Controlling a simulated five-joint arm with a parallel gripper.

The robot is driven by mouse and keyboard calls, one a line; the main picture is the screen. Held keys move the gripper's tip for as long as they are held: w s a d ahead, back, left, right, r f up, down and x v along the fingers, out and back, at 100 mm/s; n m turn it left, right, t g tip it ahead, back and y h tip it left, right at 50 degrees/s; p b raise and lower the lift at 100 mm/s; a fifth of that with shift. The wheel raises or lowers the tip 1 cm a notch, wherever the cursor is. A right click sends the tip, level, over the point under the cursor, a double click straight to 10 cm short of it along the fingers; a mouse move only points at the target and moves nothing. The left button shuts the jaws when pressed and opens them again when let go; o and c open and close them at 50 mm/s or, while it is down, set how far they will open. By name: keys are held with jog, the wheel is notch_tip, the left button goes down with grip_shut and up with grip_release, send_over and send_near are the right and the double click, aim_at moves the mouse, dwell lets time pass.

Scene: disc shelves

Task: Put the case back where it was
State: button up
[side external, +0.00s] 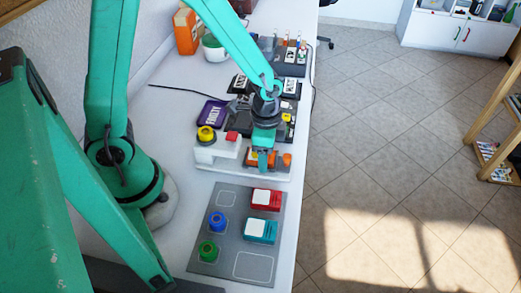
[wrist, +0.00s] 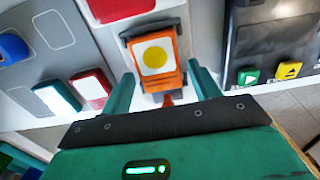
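In the wrist view an orange case (wrist: 168,82) with a yellow disc on a white label lies between the spread fingers of my gripper (wrist: 162,70). Gaps seem to show between it and the fingers. In the side view my gripper (side external: 262,165) points down over the white stand (side external: 215,154), and its fingers hide part of the orange things there. A red case (side external: 266,199) and a teal case (side external: 261,230) lie on the grey mat (side external: 222,270). They also show in the wrist view, the teal one (wrist: 62,96) left of the red one (wrist: 89,88).
Blue (side external: 217,221) and green (side external: 208,250) round pieces stand on the mat, which has empty outlined spaces. A yellow round piece (side external: 206,133) sits on the stand's left. Behind are a purple box (side external: 212,112) and a dark panel with buttons (wrist: 265,45). The table's right edge is close.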

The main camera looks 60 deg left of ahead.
jog(key=c, duration=0.9)
jog(key=shift+o, duration=0.2)
jog(key=shift+r, duration=0.1)
jog(key=shift+r, duration=1.05)
notch_tip(320, 180, up, 2)
jog(key=s+d+r, duration=0.6)
jog(key=s+d, duration=0.2)
jog(key=shift+d+r, duration=0.2)
jog(key=shift+r, duration=0.15)
